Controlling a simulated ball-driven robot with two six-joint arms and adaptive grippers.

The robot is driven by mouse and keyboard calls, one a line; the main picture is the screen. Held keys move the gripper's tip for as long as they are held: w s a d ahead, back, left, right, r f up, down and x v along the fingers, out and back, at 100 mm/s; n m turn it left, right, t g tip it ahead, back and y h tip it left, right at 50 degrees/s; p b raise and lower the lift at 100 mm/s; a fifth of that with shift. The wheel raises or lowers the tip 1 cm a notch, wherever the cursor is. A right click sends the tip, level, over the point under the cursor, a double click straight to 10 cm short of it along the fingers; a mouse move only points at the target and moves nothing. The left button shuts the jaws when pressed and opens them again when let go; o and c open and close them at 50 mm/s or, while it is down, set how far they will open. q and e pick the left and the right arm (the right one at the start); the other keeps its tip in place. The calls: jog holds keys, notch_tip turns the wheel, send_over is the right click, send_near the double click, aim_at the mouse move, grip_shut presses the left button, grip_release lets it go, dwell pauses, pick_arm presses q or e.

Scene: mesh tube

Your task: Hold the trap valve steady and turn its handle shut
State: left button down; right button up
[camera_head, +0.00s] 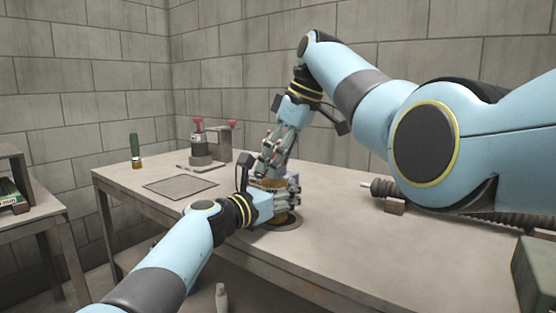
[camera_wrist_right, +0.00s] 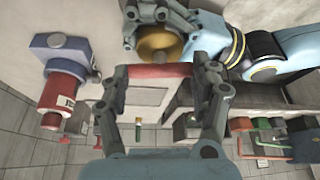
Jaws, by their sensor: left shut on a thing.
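The trap valve has a brass, round body, seen in the right wrist view (camera_wrist_right: 160,45) and partly in the head view (camera_head: 270,184). My left gripper (camera_head: 287,199) is shut on this body from the side, low over the table; its grey fingers wrap it at the top of the right wrist view. The red bar handle (camera_wrist_right: 160,71) lies across in front of the brass body. My right gripper (camera_wrist_right: 164,80) is open, with one finger near each end of the handle. In the head view the right gripper (camera_head: 268,165) is above the left one, and the handle is hidden.
A round plate (camera_head: 290,223) lies under the valve. A blue block (camera_wrist_right: 60,52) with a red cylinder (camera_wrist_right: 62,92) is close by. A red-knobbed fixture (camera_head: 201,150), a thin square mat (camera_head: 180,187) and a green-handled tool (camera_head: 135,148) are farther left. A ribbed tube (camera_head: 383,188) lies right.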

jog(key=o, duration=0.5)
jog(key=shift+c, duration=0.2)
jog(key=v, duration=0.8)
